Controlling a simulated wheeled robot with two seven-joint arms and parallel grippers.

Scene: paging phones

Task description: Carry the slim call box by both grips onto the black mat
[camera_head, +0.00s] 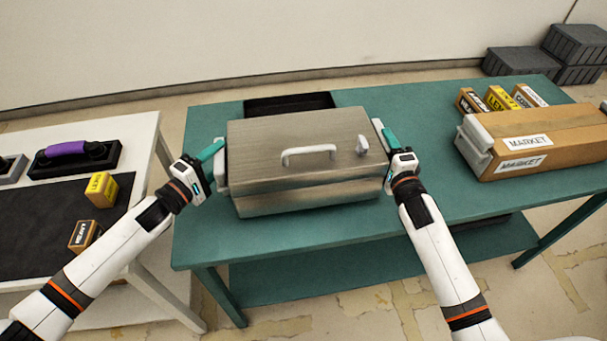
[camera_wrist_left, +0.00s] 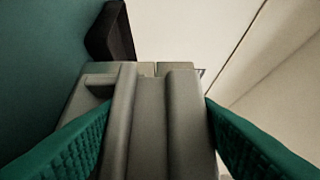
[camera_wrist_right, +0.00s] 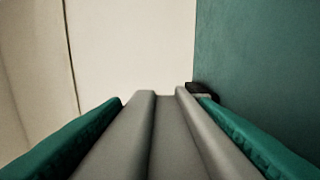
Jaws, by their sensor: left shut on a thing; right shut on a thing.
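The call box (camera_head: 300,180) is a wide brushed-metal case with a pale handle and a latch on its lid, level over the middle of the teal table. My left gripper (camera_head: 219,160) is shut on the grip at its left end, and that grey grip (camera_wrist_left: 150,120) fills the space between the fingers in the left wrist view. My right gripper (camera_head: 387,140) is shut on the right-end grip (camera_wrist_right: 155,130). I cannot tell whether the box touches the table.
The teal table (camera_head: 430,115) also holds a cardboard box (camera_head: 535,145) marked MARKET and several small labelled blocks (camera_head: 498,98) at right. A white table (camera_head: 150,140) at left carries a dark mat (camera_head: 40,225), two labelled blocks and a purple-handled black tool (camera_head: 70,155).

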